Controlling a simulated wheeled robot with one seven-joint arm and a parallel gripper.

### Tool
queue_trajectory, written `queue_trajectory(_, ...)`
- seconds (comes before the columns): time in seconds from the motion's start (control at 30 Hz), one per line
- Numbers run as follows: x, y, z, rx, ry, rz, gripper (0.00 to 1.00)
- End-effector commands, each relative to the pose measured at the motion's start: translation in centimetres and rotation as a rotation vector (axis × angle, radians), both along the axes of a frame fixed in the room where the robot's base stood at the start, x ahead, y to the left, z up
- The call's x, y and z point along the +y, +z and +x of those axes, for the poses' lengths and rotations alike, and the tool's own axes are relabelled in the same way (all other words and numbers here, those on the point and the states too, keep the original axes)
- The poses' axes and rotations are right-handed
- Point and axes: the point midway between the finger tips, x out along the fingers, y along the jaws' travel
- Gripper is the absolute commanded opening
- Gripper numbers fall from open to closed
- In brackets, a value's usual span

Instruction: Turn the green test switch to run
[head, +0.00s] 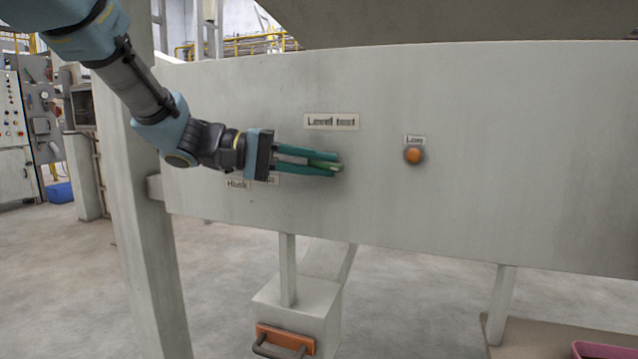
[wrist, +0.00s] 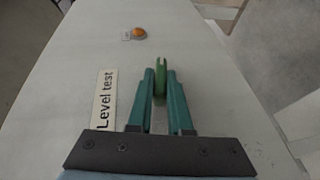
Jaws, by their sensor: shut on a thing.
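The green test switch (head: 325,163) sits on the pale panel (head: 520,150) below the "Level test" label (head: 331,121). My gripper (head: 337,168) reaches in from the left with its teal fingers on either side of the switch. In the wrist view the green switch (wrist: 161,78) shows between the fingertips of my gripper (wrist: 160,82), and the fingers are shut on it. The fingers hide part of the switch in the head view. I cannot tell which position the switch points to; the small position labels (head: 237,184) are partly hidden behind my gripper.
An orange lamp (head: 414,155) under a small label, which seems to read "Low", is right of the switch. A grey post (head: 140,220) stands left of the panel. Below are a box with an orange front and handle (head: 285,340) and a pink bin (head: 600,350). The panel face is otherwise clear.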

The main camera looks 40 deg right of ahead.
Motion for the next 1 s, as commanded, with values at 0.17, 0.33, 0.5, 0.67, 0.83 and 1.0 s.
queue_trajectory(0.17, -0.05, -0.31, 0.67, 0.082, 0.019, -0.056, 0.00)
queue_trajectory(0.33, -0.06, -0.27, 0.68, 0.132, 0.019, -0.087, 0.00)
queue_trajectory(0.5, -0.08, -0.15, 0.67, 0.157, 0.019, -0.103, 0.00)
queue_trajectory(0.67, -0.08, -0.10, 0.68, 0.163, 0.020, -0.107, 0.00)
queue_trajectory(0.83, -0.09, -0.10, 0.69, 0.163, 0.020, -0.107, 0.00)
queue_trajectory(1.0, -0.08, -0.11, 0.69, 0.163, 0.020, -0.107, 0.26)
